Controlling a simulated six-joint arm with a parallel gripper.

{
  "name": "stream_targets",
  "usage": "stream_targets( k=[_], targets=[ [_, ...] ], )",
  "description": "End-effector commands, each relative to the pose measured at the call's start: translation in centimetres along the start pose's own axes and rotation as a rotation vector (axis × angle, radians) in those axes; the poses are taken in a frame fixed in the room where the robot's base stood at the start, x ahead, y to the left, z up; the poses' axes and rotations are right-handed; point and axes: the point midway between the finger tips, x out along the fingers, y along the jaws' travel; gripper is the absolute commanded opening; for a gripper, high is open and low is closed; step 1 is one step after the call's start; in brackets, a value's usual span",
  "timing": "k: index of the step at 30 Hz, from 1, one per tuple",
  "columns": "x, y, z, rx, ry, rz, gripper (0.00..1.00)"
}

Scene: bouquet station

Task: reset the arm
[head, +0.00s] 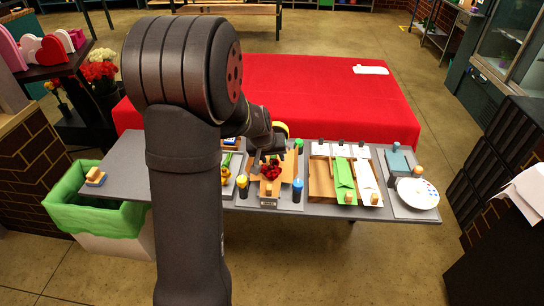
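My arm (185,170) rises through the left middle of the head view and bends over the grey work table (130,165). My gripper (264,158) is small and dark, just above or behind a bunch of red flowers (271,172) on the table. I cannot tell whether it touches the flowers or whether its fingers are open or shut. My own arm hides part of the table's left side.
A green-lined bin (62,205) stands at the left. A white plate (417,193) lies at the right end. Small yellow (242,186) and blue (297,190) bottles stand at the front. A red-covered table (330,95) is behind.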

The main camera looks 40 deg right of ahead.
Motion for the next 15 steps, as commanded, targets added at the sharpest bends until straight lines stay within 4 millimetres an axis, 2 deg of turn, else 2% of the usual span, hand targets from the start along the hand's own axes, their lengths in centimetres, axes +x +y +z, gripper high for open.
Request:
stream_targets(
  k=[3,6,15],
  targets=[
    [0.0,0.0,0.0,0.0,0.0,0.0,0.45],
    [0.01,0.0,0.02,0.0,-0.001,0.0,0.63],
    [-0.1,0.02,-0.04,0.0,0.0,0.0,0.63]
  ],
)
